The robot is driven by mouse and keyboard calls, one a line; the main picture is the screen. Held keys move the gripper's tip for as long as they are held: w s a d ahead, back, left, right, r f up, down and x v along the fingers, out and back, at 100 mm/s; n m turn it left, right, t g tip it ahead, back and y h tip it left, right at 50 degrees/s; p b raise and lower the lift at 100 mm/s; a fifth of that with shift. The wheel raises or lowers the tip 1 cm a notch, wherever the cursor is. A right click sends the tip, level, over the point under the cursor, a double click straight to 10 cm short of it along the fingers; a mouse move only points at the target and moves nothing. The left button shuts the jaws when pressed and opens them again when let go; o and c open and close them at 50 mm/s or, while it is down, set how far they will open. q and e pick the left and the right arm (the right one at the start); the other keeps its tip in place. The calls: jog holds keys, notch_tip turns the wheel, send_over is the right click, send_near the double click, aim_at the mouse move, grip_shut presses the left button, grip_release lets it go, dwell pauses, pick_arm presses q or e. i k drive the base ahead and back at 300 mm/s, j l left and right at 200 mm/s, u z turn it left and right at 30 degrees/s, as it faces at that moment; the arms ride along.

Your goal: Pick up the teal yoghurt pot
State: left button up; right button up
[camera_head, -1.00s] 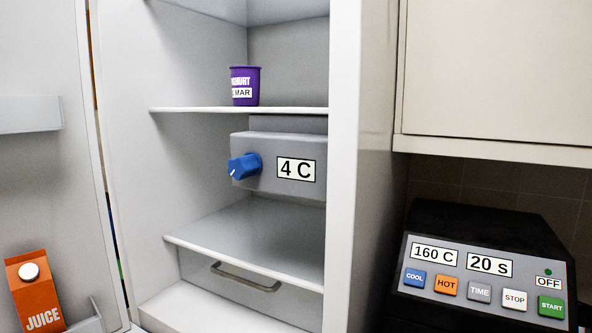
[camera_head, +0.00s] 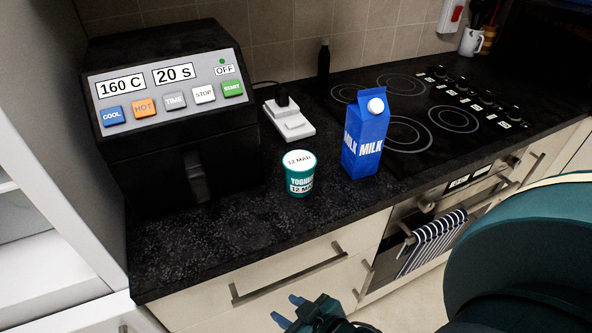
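The teal yoghurt pot (camera_head: 299,178) stands upright on the dark speckled worktop (camera_head: 215,240), with a white lid marked 12 MAR. It is between the black air fryer and the blue milk carton. My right gripper (camera_head: 283,311) is at the bottom edge of the view, below and in front of the drawer fronts, apart from the pot. Its two blue fingertips show with a small gap between them, and nothing is seen held. My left gripper is not in view.
The air fryer (camera_head: 165,185) stands left of the pot, and the milk carton (camera_head: 365,140) close on its right. A white socket block (camera_head: 289,124) lies behind. The hob (camera_head: 430,105) is further right. Worktop in front of the pot is clear.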

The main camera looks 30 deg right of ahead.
aim_at(298, 165)
jog(key=k+l+z, duration=0.1)
jog(key=l, duration=0.7)
jog(key=k+l+z, duration=0.1)
jog(key=l, duration=0.75)
